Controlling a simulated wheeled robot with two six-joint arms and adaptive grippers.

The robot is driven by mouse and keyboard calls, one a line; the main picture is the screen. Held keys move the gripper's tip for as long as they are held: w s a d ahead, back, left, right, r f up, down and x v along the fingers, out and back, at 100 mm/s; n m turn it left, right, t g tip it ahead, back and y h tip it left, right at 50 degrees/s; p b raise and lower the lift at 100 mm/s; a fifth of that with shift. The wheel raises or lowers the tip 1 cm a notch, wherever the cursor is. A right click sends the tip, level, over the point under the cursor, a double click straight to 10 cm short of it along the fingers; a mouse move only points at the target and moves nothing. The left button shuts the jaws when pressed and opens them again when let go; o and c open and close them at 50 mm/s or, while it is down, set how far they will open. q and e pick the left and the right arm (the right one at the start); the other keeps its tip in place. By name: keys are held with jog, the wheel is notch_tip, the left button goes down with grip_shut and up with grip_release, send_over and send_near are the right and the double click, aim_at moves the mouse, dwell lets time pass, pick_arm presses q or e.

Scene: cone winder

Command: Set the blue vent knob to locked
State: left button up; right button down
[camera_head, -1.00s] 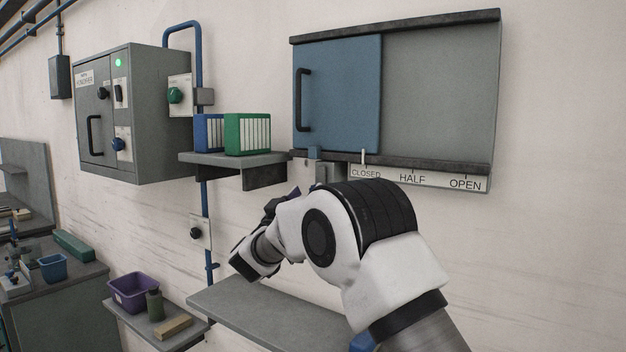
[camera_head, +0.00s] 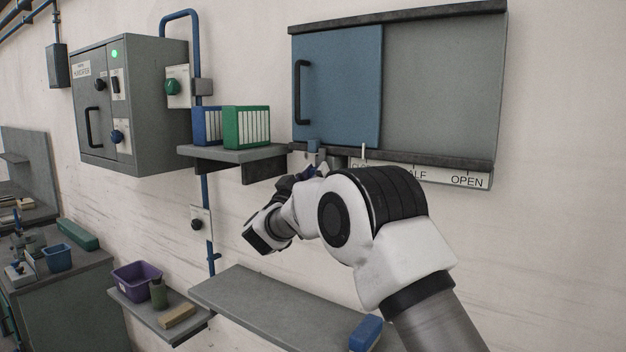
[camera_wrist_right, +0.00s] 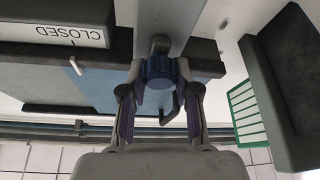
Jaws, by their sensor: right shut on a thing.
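The blue vent knob (camera_wrist_right: 159,72) is round and sits below the vent's blue sliding panel (camera_head: 337,88), on a grey mount (camera_wrist_right: 160,46). My right gripper (camera_wrist_right: 160,85) has one finger on each side of the knob and is shut on it. In the head view, the gripper (camera_head: 312,172) is just under the vent's lower rail, largely hidden behind my own wrist, and the knob cannot be made out clearly. The white pointer (camera_head: 364,151) stands near the CLOSED end of the label strip (camera_head: 470,180). I see no readable locked mark. My left gripper is not in view.
A grey cabinet (camera_head: 150,110) carries other knobs, including a blue one (camera_head: 117,137). A lower shelf (camera_head: 270,305) holds a blue object (camera_head: 366,333) at its right end.

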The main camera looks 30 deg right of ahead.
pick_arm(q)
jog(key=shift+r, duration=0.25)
pick_arm(e)
jog(key=shift+d+r, duration=0.1)
jog(key=shift+r, duration=0.5)
jog(key=c, duration=0.8)
grip_release()
jog(key=shift+d, duration=0.1)
jog(key=shift+w+d+f, duration=0.15)
jog(key=shift+d+f, duration=0.15)
jog(key=shift+d, duration=0.1)
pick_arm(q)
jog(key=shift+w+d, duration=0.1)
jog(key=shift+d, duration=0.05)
pick_arm(e)
jog(key=v, duration=1.2)
